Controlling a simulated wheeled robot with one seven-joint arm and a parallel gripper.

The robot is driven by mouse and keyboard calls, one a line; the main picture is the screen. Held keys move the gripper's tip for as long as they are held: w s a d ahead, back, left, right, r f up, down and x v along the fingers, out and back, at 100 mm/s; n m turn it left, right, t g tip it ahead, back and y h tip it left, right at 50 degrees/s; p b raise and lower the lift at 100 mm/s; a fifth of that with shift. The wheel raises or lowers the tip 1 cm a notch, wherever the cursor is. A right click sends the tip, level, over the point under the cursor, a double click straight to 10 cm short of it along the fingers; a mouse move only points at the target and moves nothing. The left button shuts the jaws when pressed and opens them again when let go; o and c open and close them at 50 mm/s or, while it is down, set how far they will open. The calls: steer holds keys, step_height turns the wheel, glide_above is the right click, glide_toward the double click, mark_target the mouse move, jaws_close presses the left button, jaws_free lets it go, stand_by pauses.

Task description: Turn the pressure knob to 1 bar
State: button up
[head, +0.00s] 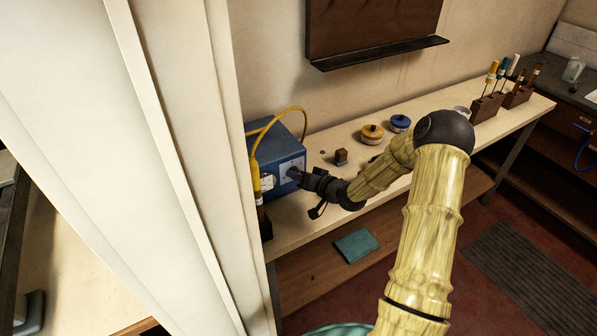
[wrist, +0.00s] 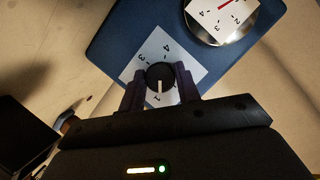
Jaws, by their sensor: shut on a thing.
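The black pressure knob (wrist: 160,71) sits on a white scale plate (wrist: 151,50) on the side of a blue box (wrist: 113,32). The digits 4, 3 and 1 can be read around the knob. Its white pointer line points down in the wrist view, a little to the side of the 1. My gripper (wrist: 159,80) has one finger on each side of the knob and is shut on it. In the head view my gripper (head: 299,177) reaches the right face of the blue box (head: 277,155), and hides the knob there.
A round gauge (wrist: 220,33) with a red needle is beside the plate; the needle's reading is cut off. A yellow hose (head: 290,109) arches over the box. The workbench (head: 318,222) bears a small brown block (head: 341,157), two round tins and racks of tools.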

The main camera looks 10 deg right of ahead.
steer(key=shift+d+m+y+p, duration=0.1)
steer(key=shift+m+y+p, duration=0.35)
steer(key=shift+m, duration=0.25)
steer(key=o, duration=1)
steer(key=shift+c, duration=0.2)
steer(key=shift+s, duration=0.1)
steer(key=b+v, duration=0.2)
steer(key=v, duration=1.5)
steer(key=shift+d, duration=0.15)
steer(key=shift+f, duration=0.15)
